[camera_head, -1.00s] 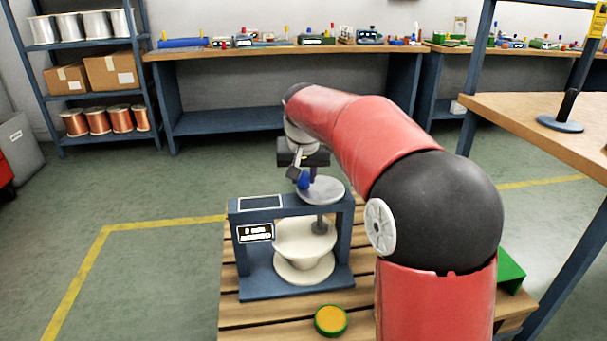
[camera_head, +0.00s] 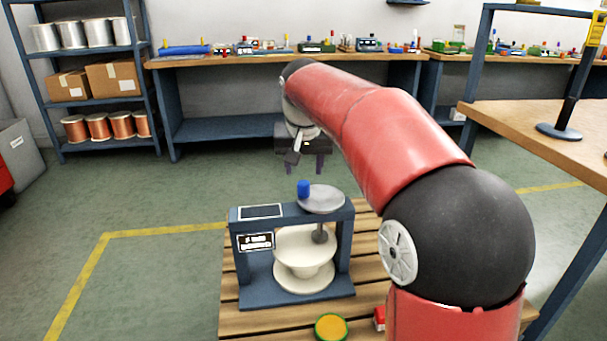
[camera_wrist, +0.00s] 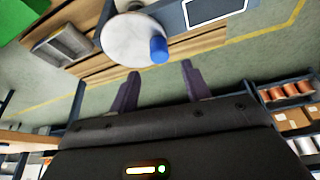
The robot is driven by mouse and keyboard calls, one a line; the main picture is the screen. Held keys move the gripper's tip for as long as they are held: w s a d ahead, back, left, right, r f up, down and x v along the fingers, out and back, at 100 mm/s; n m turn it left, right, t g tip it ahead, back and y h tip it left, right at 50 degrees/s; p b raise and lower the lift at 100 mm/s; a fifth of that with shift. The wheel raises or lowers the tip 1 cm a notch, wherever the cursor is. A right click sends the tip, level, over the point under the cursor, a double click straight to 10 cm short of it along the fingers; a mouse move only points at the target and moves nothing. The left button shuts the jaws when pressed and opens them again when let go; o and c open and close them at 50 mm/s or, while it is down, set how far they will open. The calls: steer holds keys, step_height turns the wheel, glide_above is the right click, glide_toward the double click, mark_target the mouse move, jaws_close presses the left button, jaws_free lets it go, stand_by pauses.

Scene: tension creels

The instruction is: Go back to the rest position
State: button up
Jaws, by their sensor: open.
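My gripper (camera_head: 305,168) is open and empty, and hangs in the air above and slightly behind the tension stand. In the wrist view its two fingers (camera_wrist: 158,80) are spread apart with floor between them. A small blue cylinder (camera_head: 303,188) is at the left edge of the grey round plate (camera_head: 322,198) on top of the blue stand (camera_head: 345,236). In the wrist view the blue cylinder (camera_wrist: 159,50) is beyond the fingertips, apart from them. A white bowl-shaped part (camera_head: 305,246) sits inside the stand's frame.
The stand is on a slatted wooden pallet table (camera_head: 245,322), with a round green and orange piece (camera_head: 330,327) in front. A red block (camera_head: 380,318) is partly hidden by my arm. A workbench (camera_head: 240,59) and shelf rack (camera_head: 90,98) stand behind. Another table (camera_head: 550,120) is at right.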

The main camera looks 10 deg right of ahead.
steer(key=shift+s+r, duration=0.15)
steer(key=shift+r, duration=0.25)
steer(key=s+d+f+n, duration=0.1)
steer(key=s+d, duration=0.2)
steer(key=s, duration=1.2)
steer(key=s+d+f+t, duration=0.1)
steer(key=s+f, duration=0.9)
steer(key=s, duration=0.5)
steer(key=shift+s+d+f+n+y, duration=0.2)
steer(key=shift+s+f+n+y, duration=0.1)
steer(key=shift+n, duration=0.1)
steer(key=shift+w+r, duration=0.1)
